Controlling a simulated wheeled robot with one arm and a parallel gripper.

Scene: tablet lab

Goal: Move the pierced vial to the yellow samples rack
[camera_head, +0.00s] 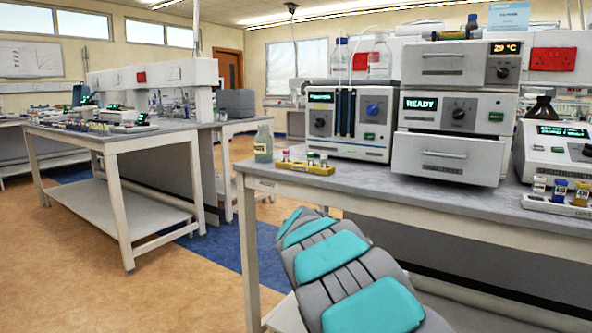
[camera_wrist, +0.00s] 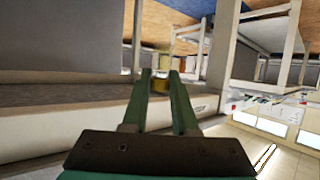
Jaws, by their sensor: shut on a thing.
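My gripper (camera_wrist: 160,76) shows in the wrist view, with its two green fingers closed on a small vial (camera_wrist: 160,86) that looks yellowish between the tips. Its cap and any piercing are too small to make out. In the head view the yellow samples rack (camera_head: 318,170) sits at the left end of the near bench, with a few small capped vials (camera_head: 310,158) standing in it. My grey and teal arm reaches up to the bench edge there; my gripper cannot be made out in that view.
A bottle (camera_head: 263,143) stands left of the yellow rack on the bench (camera_head: 400,188). Instruments (camera_head: 348,124) stand behind, with a drawer unit (camera_head: 450,155) to the right. A white rack (camera_head: 545,203) of vials is at far right. The bench front between is clear.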

